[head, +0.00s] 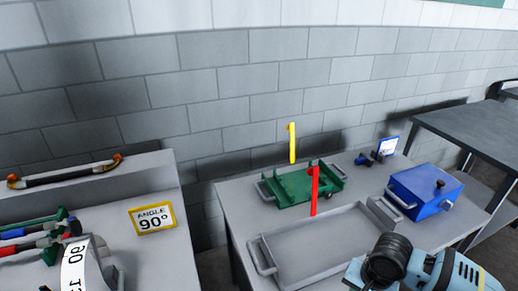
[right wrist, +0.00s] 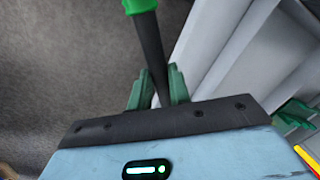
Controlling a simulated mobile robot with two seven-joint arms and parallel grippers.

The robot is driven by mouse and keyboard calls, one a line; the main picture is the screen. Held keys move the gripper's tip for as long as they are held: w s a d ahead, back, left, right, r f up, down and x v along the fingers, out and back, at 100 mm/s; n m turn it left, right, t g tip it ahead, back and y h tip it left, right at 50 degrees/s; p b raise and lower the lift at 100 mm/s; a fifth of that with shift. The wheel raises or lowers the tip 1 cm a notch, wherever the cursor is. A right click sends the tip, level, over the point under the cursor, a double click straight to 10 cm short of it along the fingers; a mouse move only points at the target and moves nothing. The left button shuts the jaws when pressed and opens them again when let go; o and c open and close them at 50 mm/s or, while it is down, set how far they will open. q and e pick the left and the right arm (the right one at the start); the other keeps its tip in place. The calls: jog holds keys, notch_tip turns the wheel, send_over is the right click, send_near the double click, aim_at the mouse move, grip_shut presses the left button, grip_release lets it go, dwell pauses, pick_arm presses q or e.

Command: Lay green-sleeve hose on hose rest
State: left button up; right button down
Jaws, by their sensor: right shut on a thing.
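In the right wrist view my right gripper (right wrist: 160,88) has its green fingers shut around a black hose (right wrist: 152,48) with a green sleeve (right wrist: 139,6) at its far end. The hose is held in the air; its other end is hidden behind the gripper body. A green cradle (head: 296,187) stands on the right-hand table, with a yellow bar (head: 292,143) and a red bar (head: 315,190) upright by it. It may be the hose rest; I cannot tell for sure. My left gripper is not in view.
A grey tray (head: 322,248) lies in front of the cradle, with a blue box (head: 426,190) to its right. The left bench holds an "ANGLE 90°" sign (head: 153,218), several coloured-handled items (head: 42,237) and an orange-ended black hose (head: 65,173). A gap separates the tables.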

jog(key=a+n, duration=0.1)
jog(key=s+a+n, duration=0.1)
jog(key=n, duration=0.1)
jog(key=s+a+n, duration=0.1)
jog(key=n, duration=0.1)
jog(key=shift+s+r, duration=0.15)
jog(key=shift+r, duration=0.2)
jog(key=shift+s+a+r+n+g, duration=0.15)
jog(key=shift+s+a+n, duration=0.1)
jog(key=shift+n, duration=0.35)
jog(key=shift+s+a+r+n+g, duration=0.15)
jog(key=shift+s+a+n, duration=0.1)
jog(key=shift+n, duration=0.35)
jog(key=shift+f, duration=0.15)
